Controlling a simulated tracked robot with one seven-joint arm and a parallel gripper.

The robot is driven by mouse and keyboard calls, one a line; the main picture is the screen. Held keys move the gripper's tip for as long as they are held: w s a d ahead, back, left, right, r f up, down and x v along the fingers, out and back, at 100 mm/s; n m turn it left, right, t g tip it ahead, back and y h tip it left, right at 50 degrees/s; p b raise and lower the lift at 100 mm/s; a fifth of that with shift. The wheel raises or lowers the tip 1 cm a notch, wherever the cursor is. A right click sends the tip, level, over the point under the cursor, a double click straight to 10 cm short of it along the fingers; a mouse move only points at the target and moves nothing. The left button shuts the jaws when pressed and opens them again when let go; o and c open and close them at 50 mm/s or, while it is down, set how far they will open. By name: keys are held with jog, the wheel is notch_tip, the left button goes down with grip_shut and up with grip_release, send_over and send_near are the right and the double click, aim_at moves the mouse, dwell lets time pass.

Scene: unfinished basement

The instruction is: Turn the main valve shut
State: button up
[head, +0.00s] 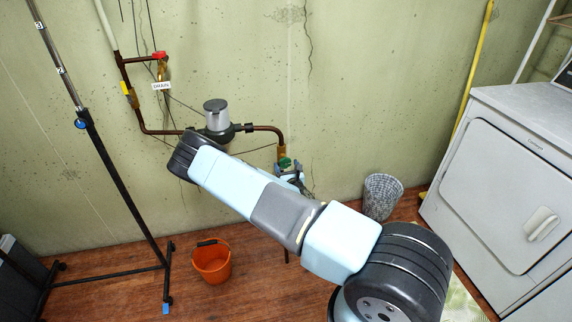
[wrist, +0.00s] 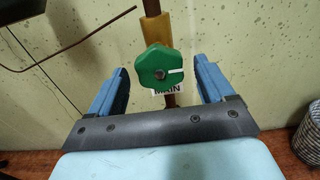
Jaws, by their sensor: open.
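The main valve has a green lobed knob (wrist: 158,65) with a short white mark at its right side. It sits on a vertical copper pipe, with a partly hidden label reading MAIN (wrist: 166,91) behind it. My gripper (wrist: 161,72) is open, with one blue finger to each side of the knob and visible gaps between. How far the fingertips reach along the knob is hard to tell. In the head view the green knob (head: 285,162) is small, just above my gripper (head: 291,172), which my arm partly hides.
A red valve (head: 159,55) with a DRAIN label (head: 161,86) is on the pipes at upper left. A grey-topped filter housing (head: 216,113) is behind my arm. An orange bucket (head: 211,262), a woven basket (head: 382,195), a wheeled stand (head: 127,190) and a white appliance (head: 508,190) stand around.

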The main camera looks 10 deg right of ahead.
jog(key=shift+w, duration=1.2)
jog(key=c, duration=0.9)
jog(key=shift+d, duration=0.2)
jog(key=shift+c, duration=0.5)
jog(key=shift+a, duration=0.15)
